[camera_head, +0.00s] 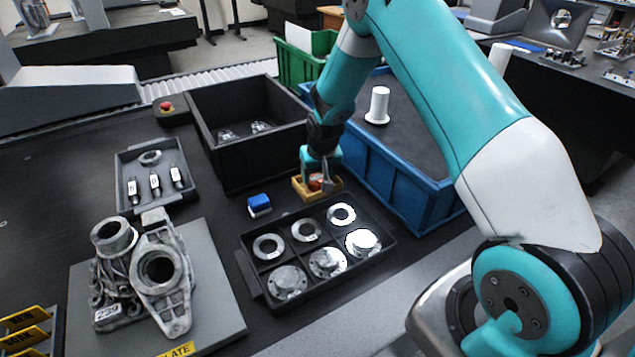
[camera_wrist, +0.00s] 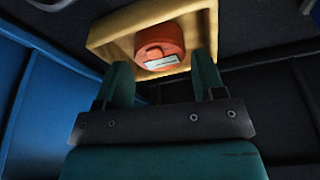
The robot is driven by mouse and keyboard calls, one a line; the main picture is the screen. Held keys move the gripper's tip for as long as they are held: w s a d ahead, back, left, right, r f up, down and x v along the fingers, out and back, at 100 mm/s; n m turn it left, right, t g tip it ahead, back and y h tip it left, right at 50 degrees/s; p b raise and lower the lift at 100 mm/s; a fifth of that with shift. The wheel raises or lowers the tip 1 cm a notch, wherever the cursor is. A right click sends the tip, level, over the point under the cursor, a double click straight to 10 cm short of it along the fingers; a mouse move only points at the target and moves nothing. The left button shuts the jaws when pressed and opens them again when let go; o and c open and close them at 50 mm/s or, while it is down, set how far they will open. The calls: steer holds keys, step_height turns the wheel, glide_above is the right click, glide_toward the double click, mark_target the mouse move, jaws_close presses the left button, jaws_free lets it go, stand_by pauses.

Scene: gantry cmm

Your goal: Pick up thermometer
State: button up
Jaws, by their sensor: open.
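A round orange-red device (camera_wrist: 160,40) with a pale label, possibly the thermometer, sits in a small yellow wooden tray (camera_wrist: 112,28). In the head view the tray (camera_head: 334,192) stands on the dark table between the black bin, the blue bin and the parts tray, and the device (camera_head: 315,184) is partly hidden by my gripper. My gripper (camera_head: 318,176) points down just over the tray. In the wrist view its two fingers (camera_wrist: 163,72) are apart, with the device ahead between them. The gap between fingertips and device is hard to judge.
A tall black bin (camera_head: 225,160) stands left of my gripper and a blue bin (camera_head: 400,190) right of it. A compartment tray (camera_head: 300,306) of metal parts and a small blue block (camera_head: 259,205) lie in front. Castings (camera_head: 150,265) stand on a grey plate (camera_head: 220,300) at left.

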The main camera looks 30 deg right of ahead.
mark_target(318, 179)
steer(key=shift+x, duration=1.5)
steer(key=c, duration=0.6)
steer(key=shift+r, duration=0.1)
